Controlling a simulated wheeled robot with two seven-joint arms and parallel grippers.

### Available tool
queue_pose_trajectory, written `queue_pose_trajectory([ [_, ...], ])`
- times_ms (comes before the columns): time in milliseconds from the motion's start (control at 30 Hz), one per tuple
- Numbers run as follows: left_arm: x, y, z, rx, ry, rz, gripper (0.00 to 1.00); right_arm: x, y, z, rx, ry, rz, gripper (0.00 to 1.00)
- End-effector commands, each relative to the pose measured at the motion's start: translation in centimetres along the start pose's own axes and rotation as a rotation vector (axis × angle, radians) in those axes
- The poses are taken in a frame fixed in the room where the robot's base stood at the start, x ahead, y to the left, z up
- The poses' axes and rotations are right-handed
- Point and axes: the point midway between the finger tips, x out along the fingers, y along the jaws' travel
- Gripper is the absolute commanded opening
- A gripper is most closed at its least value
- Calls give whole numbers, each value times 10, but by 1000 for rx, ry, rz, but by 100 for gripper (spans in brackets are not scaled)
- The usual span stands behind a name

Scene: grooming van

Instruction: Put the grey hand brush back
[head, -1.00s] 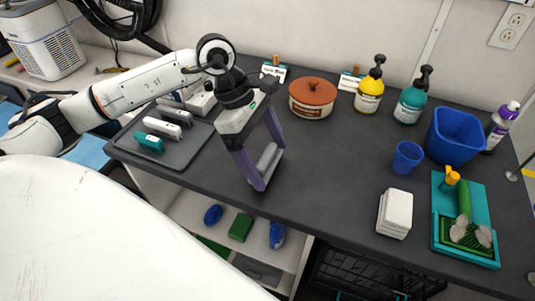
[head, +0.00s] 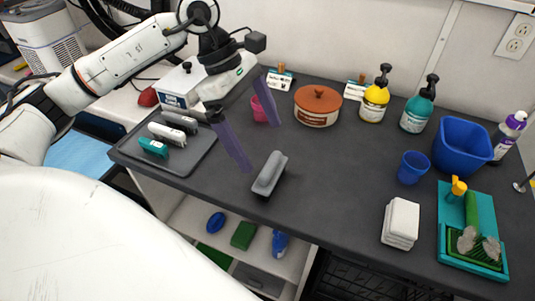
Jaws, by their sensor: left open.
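The grey hand brush (head: 270,173) rests on the dark counter (head: 330,175) near its front edge, with nothing touching it. My left gripper (head: 262,145) is open and empty, with its purple fingers spread wide. It hangs just behind and above the brush, with a visible gap between them. A dark tray (head: 203,153) lies to the left, holding a teal-ended brush (head: 154,147), a white one (head: 167,134) and a grey-white one (head: 180,122). My right gripper is not in view.
Behind my gripper are a pink cup (head: 261,110) and a white box-like device (head: 186,84). A terracotta-lidded pot (head: 317,105) stands behind the brush. To the right are pump bottles (head: 375,96), a blue cup (head: 412,168), a blue bin (head: 462,146) and white folded cloths (head: 401,222). The counter's middle is clear.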

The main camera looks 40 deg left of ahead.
Motion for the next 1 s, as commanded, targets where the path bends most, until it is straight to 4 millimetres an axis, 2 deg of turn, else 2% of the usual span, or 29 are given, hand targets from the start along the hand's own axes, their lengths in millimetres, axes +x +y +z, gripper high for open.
queue_pose_trajectory([
  [100, -21, 1, 0, 0, 0, 3, 100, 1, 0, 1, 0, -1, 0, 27],
  [300, -38, 0, 0, 0, 0, 0, 100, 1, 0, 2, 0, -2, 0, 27],
  [733, -38, -4, 4, -31, -17, -12, 100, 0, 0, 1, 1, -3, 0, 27],
  [1000, -28, -36, 41, -342, -169, -126, 100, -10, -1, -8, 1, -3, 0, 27],
])
